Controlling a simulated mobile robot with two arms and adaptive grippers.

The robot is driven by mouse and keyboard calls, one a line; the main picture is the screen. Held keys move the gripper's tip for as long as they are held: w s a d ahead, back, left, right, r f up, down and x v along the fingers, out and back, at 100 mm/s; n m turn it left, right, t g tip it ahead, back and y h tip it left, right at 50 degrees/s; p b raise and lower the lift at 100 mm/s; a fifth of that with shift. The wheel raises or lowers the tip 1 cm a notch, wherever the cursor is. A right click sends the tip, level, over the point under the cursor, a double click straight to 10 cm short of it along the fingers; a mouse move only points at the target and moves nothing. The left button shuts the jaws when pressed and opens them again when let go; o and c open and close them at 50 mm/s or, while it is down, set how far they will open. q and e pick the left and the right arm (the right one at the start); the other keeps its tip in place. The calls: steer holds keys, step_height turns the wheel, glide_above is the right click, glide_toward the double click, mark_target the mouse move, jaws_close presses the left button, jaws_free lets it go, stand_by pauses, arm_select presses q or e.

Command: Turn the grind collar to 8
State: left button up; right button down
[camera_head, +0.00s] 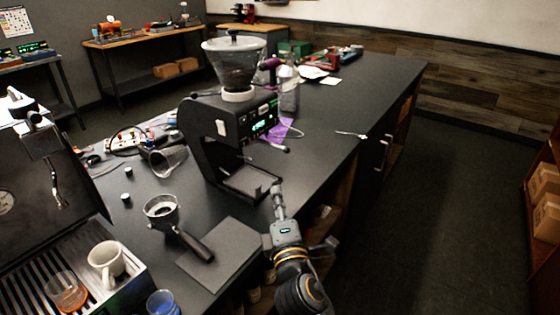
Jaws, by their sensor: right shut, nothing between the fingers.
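The black grinder (226,128) stands on the dark counter, with a clear hopper (234,68) on top. A pale collar (238,96) shows under the hopper, at the top of the grinder body. Its markings are too small to read. A small green display glows on the grinder's front. My right gripper (278,196) is shut and empty, low in front of the grinder near its base tray and the counter's front edge, well below the collar. My left gripper is not in view.
A portafilter (164,212) lies left of a grey mat (222,254). An espresso machine with a white cup (106,260) and a glass (66,292) on its grate fills the left. A spoon (350,134) lies right of the grinder. Floor is clear at right.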

steer(key=x, duration=0.3)
steer(key=d+p+x, duration=0.1)
steer(key=x, duration=0.3)
steer(key=d+p+x, duration=0.1)
steer(key=x, duration=0.3)
steer(key=shift+w+a+r, duration=0.1)
steer(key=shift+w+r, duration=0.05)
steer(key=shift+w, duration=0.25)
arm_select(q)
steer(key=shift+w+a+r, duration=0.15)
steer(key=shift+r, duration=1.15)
arm_select(e)
steer(key=shift+w+d, duration=0.35)
steer(key=shift+w, duration=0.05)
arm_select(q)
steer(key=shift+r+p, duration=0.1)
steer(key=shift+p, duration=0.2)
arm_select(e)
steer(key=shift+d, duration=0.1)
